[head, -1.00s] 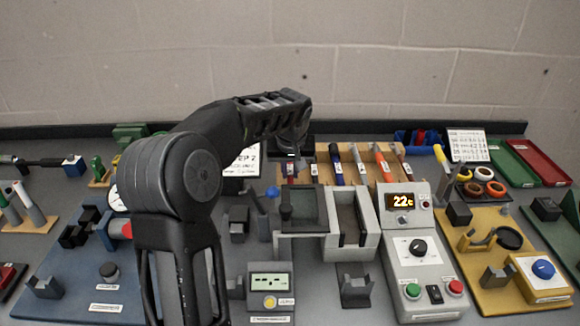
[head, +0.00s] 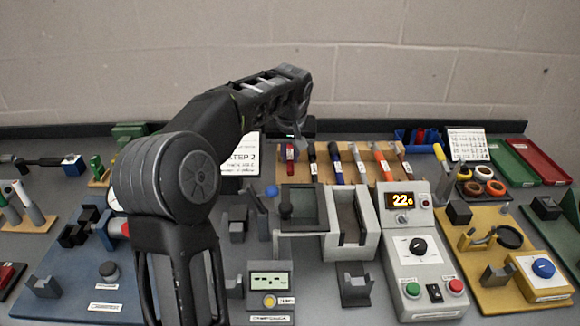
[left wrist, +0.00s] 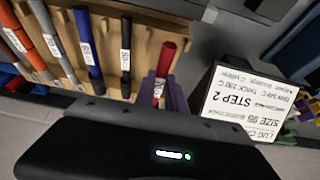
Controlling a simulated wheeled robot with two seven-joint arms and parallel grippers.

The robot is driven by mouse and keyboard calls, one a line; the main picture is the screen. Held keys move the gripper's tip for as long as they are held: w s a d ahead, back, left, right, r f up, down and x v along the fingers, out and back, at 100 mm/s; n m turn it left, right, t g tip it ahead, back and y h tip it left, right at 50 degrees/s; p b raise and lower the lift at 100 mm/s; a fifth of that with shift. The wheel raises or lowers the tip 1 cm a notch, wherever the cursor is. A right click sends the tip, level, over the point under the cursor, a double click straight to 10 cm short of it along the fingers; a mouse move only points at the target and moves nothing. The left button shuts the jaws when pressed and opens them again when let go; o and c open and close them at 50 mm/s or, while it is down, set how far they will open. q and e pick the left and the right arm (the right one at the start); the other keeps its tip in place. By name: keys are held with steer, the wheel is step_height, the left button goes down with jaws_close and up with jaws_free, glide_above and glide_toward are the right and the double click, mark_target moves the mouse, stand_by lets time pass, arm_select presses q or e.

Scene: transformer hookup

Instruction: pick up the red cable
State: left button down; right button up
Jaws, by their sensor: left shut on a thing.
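The red cable (head: 290,152) is a short red rod with a white label, at the left end of the wooden rack in the head view. It also shows in the left wrist view (left wrist: 168,58), where its lower part runs down behind the dark gripper body. My left gripper (head: 294,135) is above the left end of the rack and is shut on the red cable. A purple-grey finger (left wrist: 176,98) lies right beside the cable. The fingertips are mostly hidden in the head view. My right gripper is not in view.
The wooden rack (left wrist: 140,45) holds blue, black, orange and grey rods beside the red cable. A STEP 2 card (head: 241,158) stands just left of it. A grey fixture (head: 352,240) and a control box (head: 402,255) stand in front.

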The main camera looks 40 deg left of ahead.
arm_select(q)
step_height(320, 180, up, 5)
steer(key=shift+r, duration=0.2)
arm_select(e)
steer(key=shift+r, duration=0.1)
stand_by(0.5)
